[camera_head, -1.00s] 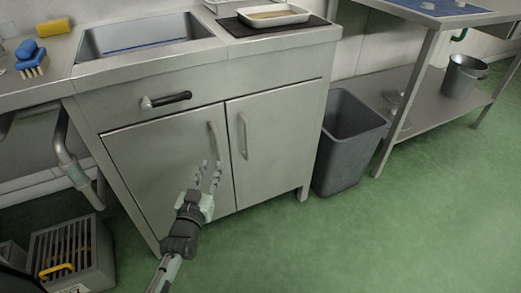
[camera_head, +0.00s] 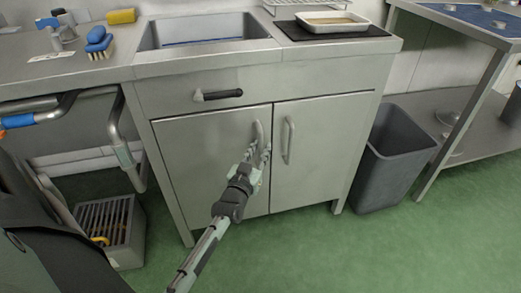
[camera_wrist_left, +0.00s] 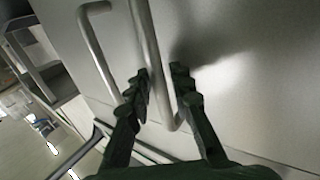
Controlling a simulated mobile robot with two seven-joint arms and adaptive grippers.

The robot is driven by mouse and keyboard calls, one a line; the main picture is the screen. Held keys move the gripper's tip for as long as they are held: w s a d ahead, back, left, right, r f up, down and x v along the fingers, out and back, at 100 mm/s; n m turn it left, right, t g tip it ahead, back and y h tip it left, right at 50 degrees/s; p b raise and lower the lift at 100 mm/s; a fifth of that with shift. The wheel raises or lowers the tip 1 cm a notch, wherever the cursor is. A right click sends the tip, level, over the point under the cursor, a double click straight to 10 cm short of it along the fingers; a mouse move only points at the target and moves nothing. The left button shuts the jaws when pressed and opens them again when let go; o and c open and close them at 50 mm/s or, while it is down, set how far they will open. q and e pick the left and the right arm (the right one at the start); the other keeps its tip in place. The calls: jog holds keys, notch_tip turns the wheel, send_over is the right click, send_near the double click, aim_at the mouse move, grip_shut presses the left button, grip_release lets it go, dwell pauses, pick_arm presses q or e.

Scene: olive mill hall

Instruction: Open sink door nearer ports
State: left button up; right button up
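The sink cabinet (camera_head: 262,88) has two steel doors, both shut. The left door (camera_head: 200,150) has an upright bar handle (camera_head: 258,130) near its right edge. The right door (camera_head: 320,150) has a matching handle (camera_head: 288,140) near its left edge. My left gripper (camera_head: 258,155) is at the lower part of the left door's handle. In the left wrist view, the left door's handle (camera_wrist_left: 150,40) passes between the two fingers of my left gripper (camera_wrist_left: 162,85), which stand apart. I cannot tell whether they touch it. My right gripper is not in view.
A black bar handle (camera_head: 218,95) sticks out of the panel above the doors. A grey bin (camera_head: 393,160) stands right of the cabinet, and a grey slatted crate (camera_head: 110,230) is on the floor at left. Green floor (camera_head: 330,255) in front is clear.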

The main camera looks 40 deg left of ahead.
pick_arm(q)
grip_shut()
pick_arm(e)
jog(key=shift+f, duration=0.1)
